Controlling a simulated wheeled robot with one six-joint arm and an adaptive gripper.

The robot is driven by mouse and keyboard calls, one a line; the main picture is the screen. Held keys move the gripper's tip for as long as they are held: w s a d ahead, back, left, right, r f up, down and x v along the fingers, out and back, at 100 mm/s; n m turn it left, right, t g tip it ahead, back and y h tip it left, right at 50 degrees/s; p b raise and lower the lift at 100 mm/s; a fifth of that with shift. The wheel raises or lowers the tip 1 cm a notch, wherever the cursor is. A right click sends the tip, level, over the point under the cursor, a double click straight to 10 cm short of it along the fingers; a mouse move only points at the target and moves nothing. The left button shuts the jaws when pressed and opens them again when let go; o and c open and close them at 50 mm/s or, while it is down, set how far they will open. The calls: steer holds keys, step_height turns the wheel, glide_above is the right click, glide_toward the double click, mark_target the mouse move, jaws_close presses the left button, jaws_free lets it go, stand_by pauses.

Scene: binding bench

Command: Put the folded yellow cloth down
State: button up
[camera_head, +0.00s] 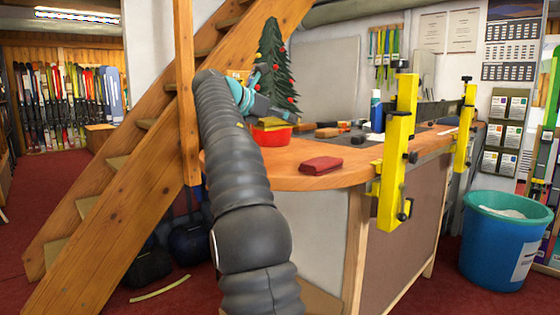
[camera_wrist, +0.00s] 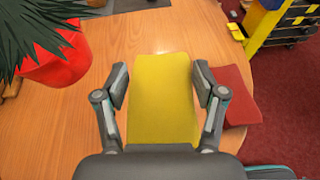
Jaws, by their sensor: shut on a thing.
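The folded yellow cloth (camera_wrist: 160,98) is a flat rectangle between the two fingers of my gripper (camera_wrist: 165,88) in the wrist view. My gripper is shut on it. In the head view, my gripper (camera_head: 272,112) is over the back left of the wooden bench (camera_head: 300,180), in front of the plant. A thin strip of the yellow cloth (camera_head: 271,122) shows under it, against the red pot. The cloth seems to be held above the bench top; its exact height is unclear.
A red pot (camera_wrist: 58,62) with a small decorated tree (camera_head: 276,65) stands left of the cloth. A folded red cloth (camera_wrist: 236,95) lies to its right, near the bench's curved edge. Yellow clamps (camera_head: 398,150) grip the front edge. Bare wood shows between pot and yellow cloth.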

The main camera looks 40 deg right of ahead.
mark_target(286, 162)
steer(key=shift+d+f+n, duration=0.3)
steer(key=shift+d+f, duration=0.05)
steer(key=shift+d, duration=0.4)
steer(key=shift+f, duration=0.1)
steer(key=shift+f, duration=4.7)
steer(key=o, duration=1)
steer(key=shift+o, duration=0.2)
steer(key=shift+f, duration=0.15)
